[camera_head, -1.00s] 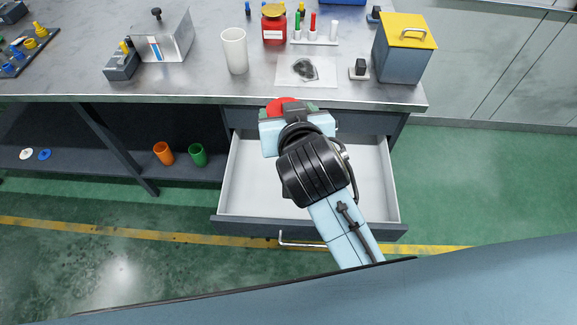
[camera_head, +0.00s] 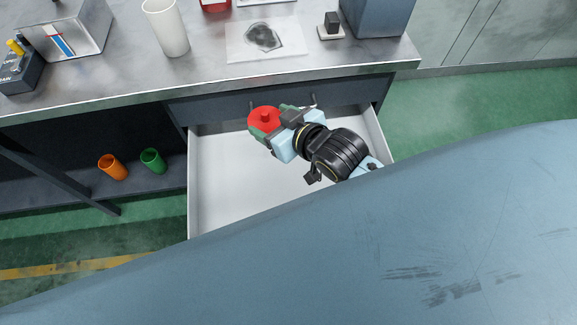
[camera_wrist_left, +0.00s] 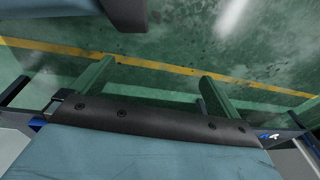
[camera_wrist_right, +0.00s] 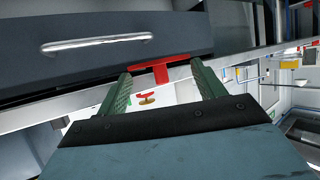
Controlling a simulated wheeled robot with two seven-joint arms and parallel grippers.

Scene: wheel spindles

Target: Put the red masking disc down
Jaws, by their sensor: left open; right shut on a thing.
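The red masking disc (camera_head: 265,118), with a short knob on its upper face, shows in the head view over the back part of the open drawer (camera_head: 191,185). My right gripper (camera_head: 272,128) is shut on it. In the right wrist view the disc (camera_wrist_right: 160,70) appears edge-on as a red T shape between the green fingers (camera_wrist_right: 163,85). I cannot tell its exact height above the drawer floor. My left gripper (camera_wrist_left: 155,85) is open and empty above the green floor in the left wrist view; it is out of the head view.
The bench top (camera_head: 120,80) behind the drawer holds a white cup (camera_head: 166,27), a pale sheet with a dark patch (camera_head: 265,38) and a small dark block (camera_head: 331,25). Orange (camera_head: 112,167) and green (camera_head: 153,160) cups stand on the lower shelf. The visible drawer floor looks empty.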

